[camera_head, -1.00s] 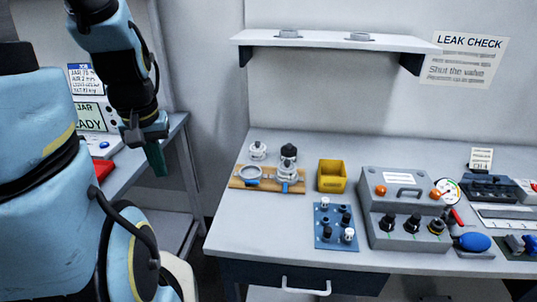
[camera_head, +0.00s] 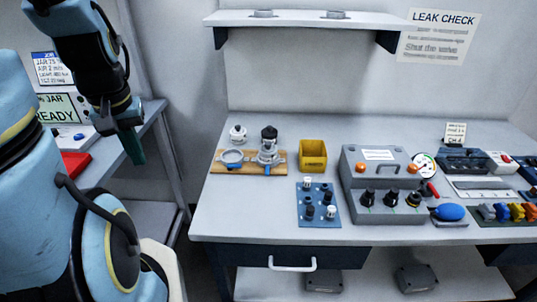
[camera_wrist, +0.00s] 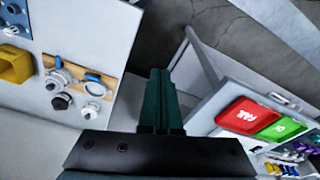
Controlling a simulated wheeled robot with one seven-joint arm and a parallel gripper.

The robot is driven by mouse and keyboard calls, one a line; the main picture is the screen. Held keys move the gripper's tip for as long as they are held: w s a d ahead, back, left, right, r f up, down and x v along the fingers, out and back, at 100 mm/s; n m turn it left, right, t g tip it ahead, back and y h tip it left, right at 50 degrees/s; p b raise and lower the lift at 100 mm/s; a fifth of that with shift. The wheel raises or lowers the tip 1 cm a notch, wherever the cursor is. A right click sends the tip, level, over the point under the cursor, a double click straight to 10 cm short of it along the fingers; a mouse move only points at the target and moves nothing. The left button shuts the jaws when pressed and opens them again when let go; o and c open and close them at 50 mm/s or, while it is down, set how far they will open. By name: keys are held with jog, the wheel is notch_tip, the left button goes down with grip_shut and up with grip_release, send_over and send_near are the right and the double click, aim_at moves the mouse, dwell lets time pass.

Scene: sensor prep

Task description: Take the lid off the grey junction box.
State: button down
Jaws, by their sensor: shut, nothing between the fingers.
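The grey junction box (camera_head: 388,184) stands on the bench, right of centre in the head view. Its flat grey lid (camera_head: 367,157) is on top, with a dark handle, a white label and an orange knob near each side. Several dark connectors stick out of its front. My gripper (camera_head: 133,146) is shut and empty, with green fingers pointing down. It hangs at the left, near the side table and well apart from the box. In the wrist view, the shut fingers (camera_wrist: 160,98) show in the middle, and I do not make out the box.
Left of the box are a yellow bin (camera_head: 312,155), a blue connector plate (camera_head: 318,204) and a wooden board (camera_head: 222,167) with metal fittings. A gauge (camera_head: 424,164) and a blue bulb (camera_head: 449,212) crowd its right. A shelf (camera_head: 310,20) overhangs the back. The side table (camera_head: 155,112) is near my gripper.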

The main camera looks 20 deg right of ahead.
aim_at(268, 143)
jog(key=c, duration=1.6)
grip_release()
